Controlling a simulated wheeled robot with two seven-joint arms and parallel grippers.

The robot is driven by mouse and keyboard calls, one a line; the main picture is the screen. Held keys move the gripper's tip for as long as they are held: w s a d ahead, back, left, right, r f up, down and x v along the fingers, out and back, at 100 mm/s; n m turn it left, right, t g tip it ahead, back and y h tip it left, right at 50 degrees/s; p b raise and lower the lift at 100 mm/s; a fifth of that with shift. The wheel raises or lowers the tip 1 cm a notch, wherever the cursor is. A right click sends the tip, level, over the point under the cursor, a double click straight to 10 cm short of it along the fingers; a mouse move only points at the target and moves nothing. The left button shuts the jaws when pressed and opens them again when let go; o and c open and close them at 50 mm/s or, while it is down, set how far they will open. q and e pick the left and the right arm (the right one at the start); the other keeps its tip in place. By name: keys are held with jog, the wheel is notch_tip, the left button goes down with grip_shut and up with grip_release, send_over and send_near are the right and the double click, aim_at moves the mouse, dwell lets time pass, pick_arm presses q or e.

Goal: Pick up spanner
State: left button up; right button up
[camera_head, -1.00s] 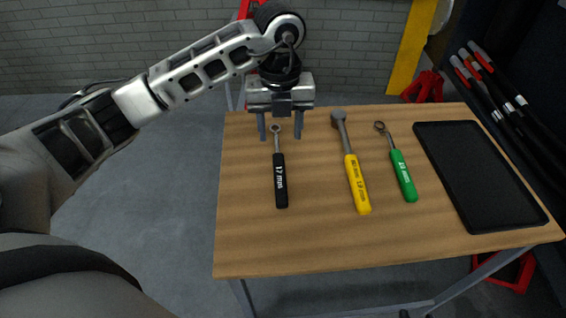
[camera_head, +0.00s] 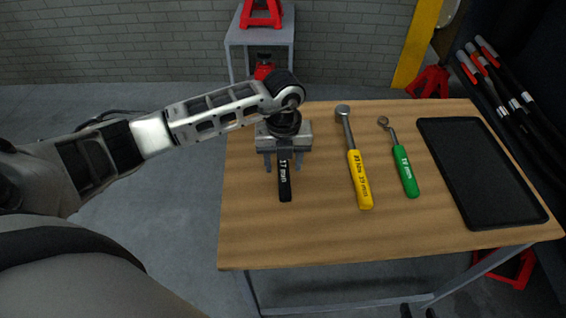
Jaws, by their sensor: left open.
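Three hand tools lie on a wooden table. The black-handled spanner (camera_head: 284,186), marked 17 mm, lies at the left, its metal head hidden under my left gripper. A yellow-handled tool (camera_head: 359,180) with a metal head lies in the middle. A green-handled spanner (camera_head: 405,172) with a ring end lies to its right. My left gripper (camera_head: 283,166) points down over the black spanner, open, with one finger on each side of the handle. I cannot tell how high the fingertips are above the table. My right gripper is not in view.
A black tray (camera_head: 480,172) lies empty at the right of the wooden table (camera_head: 310,235). The front of the table is clear. Red stands (camera_head: 429,82) and a grey side table (camera_head: 259,35) stand behind. Red-tipped black rods (camera_head: 500,85) stand at the right.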

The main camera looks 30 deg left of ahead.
pick_arm(q)
grip_shut()
jog(key=shift+r, duration=0.2)
jog(key=shift+r, duration=0.3)
notch_tip(320, 180, up, 2)
jog(key=shift+b, duration=0.45)
jog(key=s+d+r, duration=0.8)
jog(key=d+r, duration=0.2)
jog(key=d, duration=0.1)
jog(key=shift+s, duration=0.4)
jog(key=c, duration=1)
grip_release()
